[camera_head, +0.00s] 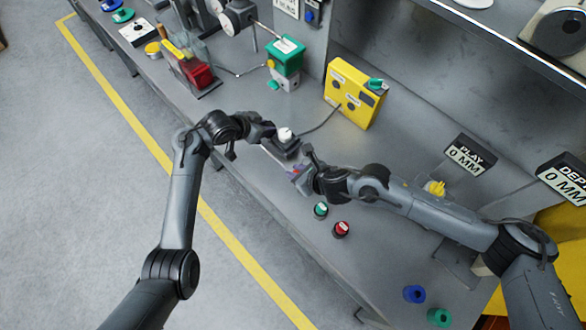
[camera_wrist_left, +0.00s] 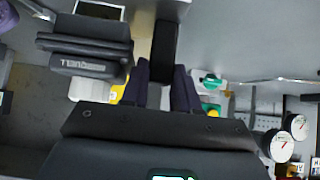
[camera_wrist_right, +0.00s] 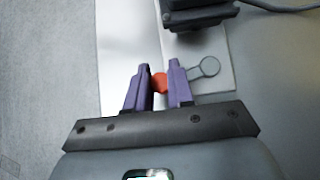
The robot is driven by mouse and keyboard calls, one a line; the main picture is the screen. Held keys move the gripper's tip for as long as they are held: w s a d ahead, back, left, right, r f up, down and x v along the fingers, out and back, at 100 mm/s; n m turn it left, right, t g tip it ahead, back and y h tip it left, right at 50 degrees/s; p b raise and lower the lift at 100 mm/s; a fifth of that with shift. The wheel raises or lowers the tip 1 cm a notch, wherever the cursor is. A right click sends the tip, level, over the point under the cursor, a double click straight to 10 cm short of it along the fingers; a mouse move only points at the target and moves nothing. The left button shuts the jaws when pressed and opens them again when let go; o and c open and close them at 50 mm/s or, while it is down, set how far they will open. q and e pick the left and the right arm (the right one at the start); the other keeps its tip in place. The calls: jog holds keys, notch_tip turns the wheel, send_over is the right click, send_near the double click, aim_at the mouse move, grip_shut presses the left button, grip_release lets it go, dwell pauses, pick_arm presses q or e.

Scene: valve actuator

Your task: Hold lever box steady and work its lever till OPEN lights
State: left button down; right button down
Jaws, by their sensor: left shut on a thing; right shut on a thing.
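The lever box, pale and flat-faced, lies between my two grippers in the right wrist view (camera_wrist_right: 130,45); in the head view my arms largely cover it. My right gripper (camera_wrist_right: 159,75) is shut on a small orange-red lever knob (camera_wrist_right: 158,83), which shows between its purple fingertips. A grey round-ended part (camera_wrist_right: 208,66) lies on the box face beside them. My left gripper (camera_head: 272,133) is shut at the box's far side; in the left wrist view its fingers (camera_wrist_left: 163,75) close on a dark part that I take for the box. No lit OPEN sign can be made out.
A yellow box (camera_head: 340,80) with a green knob stands behind, with a cable running toward the lever box. Green (camera_head: 320,210) and red (camera_head: 341,230) knobs sit in front of my right arm.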

jog(key=d+n+g+y, duration=0.1)
jog(key=d+n, duration=0.1)
jog(key=shift+s+n+g, duration=0.1)
jog(key=shift+n+g, duration=0.3)
jog(key=d+n+g, duration=0.1)
jog(key=d+n+g+y, duration=0.1)
jog(key=n, duration=0.1)
jog(key=shift+n+g, duration=0.3)
jog(key=n+g, duration=0.1)
jog(key=d+n+g, duration=0.1)
jog(key=n, duration=0.1)
jog(key=shift+d+g+y, duration=0.25)
jog(key=shift+g+y, duration=0.05)
jog(key=shift+w+d+f+n+g, duration=0.1)
jog(key=shift+w+d+n+g, duration=0.1)
jog(key=shift+d+n+g, duration=0.4)
jog(key=shift+w+d+n+g, duration=0.15)
jog(key=shift+n+g, duration=0.25)
jog(key=shift+n, duration=0.5)
jog(key=c, duration=1)
grip_release()
jog(key=shift+a, duration=0.1)
